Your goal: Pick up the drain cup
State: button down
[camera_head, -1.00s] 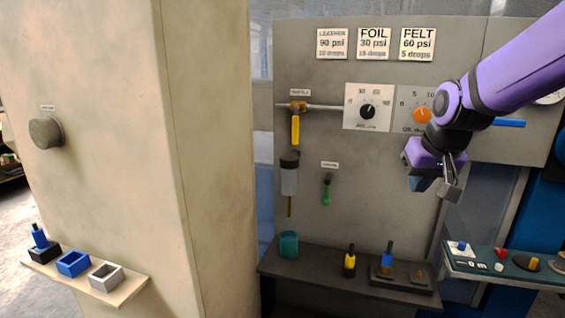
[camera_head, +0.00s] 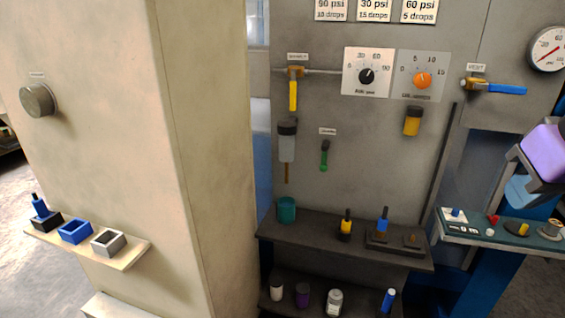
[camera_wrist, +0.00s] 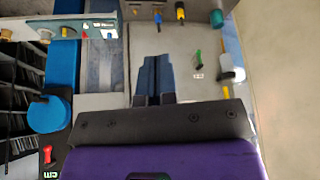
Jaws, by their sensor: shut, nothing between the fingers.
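The drain cup looks to be the teal cup (camera_head: 286,210) standing upright at the left end of the dark upper shelf. It sits below the clear bowl (camera_head: 287,147) with a thin brown tube hanging down. The teal cup also shows at the top of the wrist view (camera_wrist: 217,18). My gripper (camera_head: 519,190) is at the right edge of the head view, over the side tray and far right of the cup. In the wrist view its blue fingers (camera_wrist: 155,60) are together and hold nothing.
The dark upper shelf (camera_head: 328,228) also carries a yellow-black bottle (camera_head: 345,226) and a dark block with a blue-handled piece (camera_head: 383,220). Several containers stand on the lower shelf. The green side tray (camera_head: 480,229) holds small parts. A beige pillar (camera_head: 195,150) stands left.

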aim_at(286, 210)
jog(key=i+j+u, duration=0.25)
jog(key=i+j, duration=0.2)
jog(key=i+j+u, duration=0.3)
jog(key=i, duration=0.3)
